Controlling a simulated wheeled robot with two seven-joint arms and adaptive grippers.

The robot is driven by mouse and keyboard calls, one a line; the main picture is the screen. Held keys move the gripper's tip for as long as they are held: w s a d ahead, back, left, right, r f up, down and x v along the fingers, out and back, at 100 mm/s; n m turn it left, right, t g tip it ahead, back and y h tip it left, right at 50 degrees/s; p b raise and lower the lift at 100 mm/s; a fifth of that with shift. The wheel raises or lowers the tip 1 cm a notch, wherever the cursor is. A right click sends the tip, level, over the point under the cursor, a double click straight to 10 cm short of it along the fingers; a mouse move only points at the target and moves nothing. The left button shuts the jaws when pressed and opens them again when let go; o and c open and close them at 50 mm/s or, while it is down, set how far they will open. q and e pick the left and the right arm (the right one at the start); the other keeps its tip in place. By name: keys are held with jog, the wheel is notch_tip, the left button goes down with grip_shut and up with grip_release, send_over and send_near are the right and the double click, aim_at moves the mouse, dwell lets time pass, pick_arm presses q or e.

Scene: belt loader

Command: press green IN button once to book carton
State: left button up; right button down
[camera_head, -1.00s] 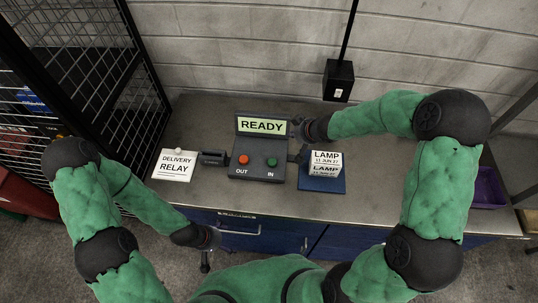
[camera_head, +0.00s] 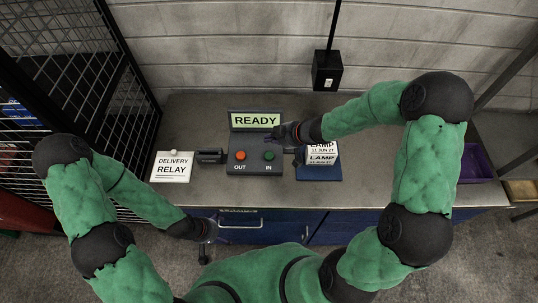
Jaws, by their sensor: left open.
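A dark control box (camera_head: 255,167) stands on the bench with a red OUT button (camera_head: 240,156) and a green IN button (camera_head: 269,155). Its raised screen (camera_head: 255,120) reads READY. My left gripper (camera_head: 204,250) is open, hanging low in front of the bench.
A white DELIVERY RELAY sign (camera_head: 172,167) and a small dark device (camera_head: 210,156) lie left of the box. A purple bin (camera_head: 477,165) is at the right end of the bench (camera_head: 400,188). A black mesh cage (camera_head: 75,60) stands at the left.

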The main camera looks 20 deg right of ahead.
jog(key=b, duration=0.8)
send_near(266, 154)
jog(key=shift+w+a+f, duration=0.35)
jog(key=shift+w+a, duration=0.2)
jog(key=shift+a, duration=0.1)
jog(key=shift+w+a+f, duration=0.35)
jog(key=shift+w+a, duration=0.25)
jog(key=shift+w+a+f, duration=0.35)
jog(key=shift+w+a, duration=0.2)
jog(key=shift+a, duration=0.1)
jog(key=shift+f+b, duration=0.4)
jog(key=shift+f, duration=0.1)
jog(key=shift+f, duration=0.1)
jog(key=shift+f, duration=0.3)
jog(key=shift+f+b, duration=0.35)
jog(key=shift+f, duration=0.2)
jog(key=shift+r, duration=0.1)
jog(key=shift+r+p, duration=0.9)
jog(key=shift+p, duration=0.3)
